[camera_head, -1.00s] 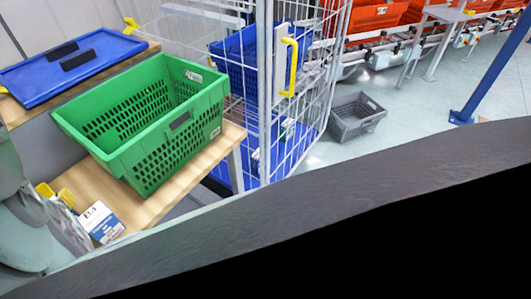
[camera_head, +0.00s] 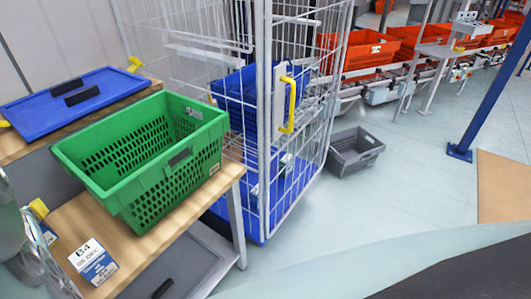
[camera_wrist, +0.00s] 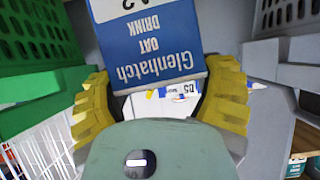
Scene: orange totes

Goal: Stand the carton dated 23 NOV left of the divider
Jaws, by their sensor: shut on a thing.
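My gripper (camera_wrist: 160,88) has two yellow fingers, shut on a blue and white Glenhatch oat drink carton (camera_wrist: 150,62), whose print appears upside down in the wrist view. No date shows on its visible face. In the head view one yellow fingertip (camera_head: 38,208) of my gripper shows at the left edge, left of the green crate (camera_head: 120,199). Another carton (camera_head: 93,262), marked B4 and 05 DEC, sits on the wooden table in front of the crate. I cannot make out a divider or a 23 NOV label.
The wooden table (camera_head: 150,245) carries the green crate. A blue lid (camera_head: 62,92) lies behind it. A wire cage trolley (camera_head: 262,130) stands close to the right. A grey crate (camera_head: 354,152) is on the floor. Open floor lies farther right.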

